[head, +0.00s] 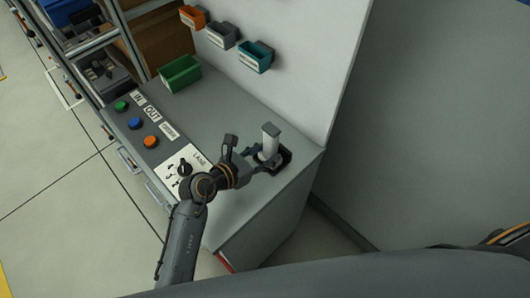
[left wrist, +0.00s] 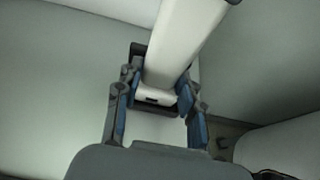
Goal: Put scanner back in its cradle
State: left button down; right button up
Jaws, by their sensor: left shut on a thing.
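The white scanner (head: 269,142) stands about upright near the right corner of the grey counter. The dark cradle (head: 284,157) is at its foot; I cannot tell whether the scanner is fully seated in it. My left gripper (head: 262,157) is shut on the scanner, low on its body. In the left wrist view the scanner (left wrist: 180,45) runs up between the two blue-padded fingers of the gripper (left wrist: 158,100), with part of the dark cradle (left wrist: 139,49) behind it. My right gripper is not in view.
The counter (head: 215,112) carries a green bin (head: 180,73), a button panel (head: 136,122) and a lane dial (head: 184,169). Small orange, grey and teal bins (head: 255,57) hang on the white back panel (head: 300,60). The counter's right edge is close to the cradle.

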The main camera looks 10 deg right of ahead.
pick_arm(q)
jog(key=c, duration=0.7)
grip_release()
jog(key=shift+c, duration=0.2)
jog(key=shift+s+a, duration=0.1)
jog(key=v, duration=1.1)
jog(key=shift+s+a+r, duration=0.2)
jog(key=shift+a, duration=0.05)
jog(key=shift+r, duration=0.1)
